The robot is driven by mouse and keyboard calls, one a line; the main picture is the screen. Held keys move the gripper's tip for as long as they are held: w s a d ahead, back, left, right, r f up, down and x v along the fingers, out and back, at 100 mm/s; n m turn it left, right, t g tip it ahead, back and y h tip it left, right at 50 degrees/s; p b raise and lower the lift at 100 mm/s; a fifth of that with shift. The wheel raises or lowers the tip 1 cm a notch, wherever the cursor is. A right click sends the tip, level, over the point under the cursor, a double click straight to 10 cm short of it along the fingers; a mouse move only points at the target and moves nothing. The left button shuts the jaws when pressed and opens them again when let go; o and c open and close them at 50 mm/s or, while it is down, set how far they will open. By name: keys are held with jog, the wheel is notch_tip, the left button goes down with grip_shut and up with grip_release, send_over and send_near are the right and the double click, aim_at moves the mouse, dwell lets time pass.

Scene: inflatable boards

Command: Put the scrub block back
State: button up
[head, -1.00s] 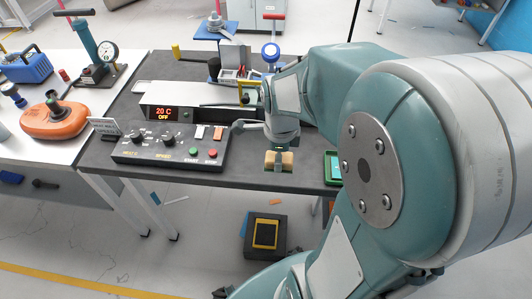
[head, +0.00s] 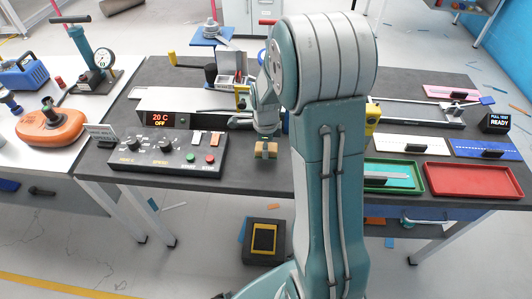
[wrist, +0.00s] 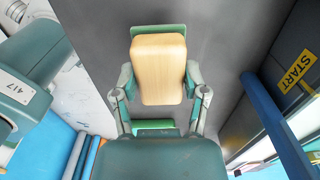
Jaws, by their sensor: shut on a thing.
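The scrub block is a light wooden block with a green pad. It hangs below my wrist in the head view (head: 266,150), in front of the table's near middle, right of the control panel. In the wrist view the block (wrist: 158,68) fills the space between my fingers, its wooden face towards the camera and a green edge behind it. My gripper (wrist: 159,84) is shut on it, one finger on each side. The block appears clear of the dark table top (head: 235,178); its exact height is hard to tell.
The control panel (head: 160,162) and a heater box reading 20 C (head: 160,119) stand left. My arm hides the table's middle.

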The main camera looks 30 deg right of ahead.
jog(key=shift+f, duration=1.55)
jog(key=o, duration=1.2)
jog(key=shift+f, duration=0.1)
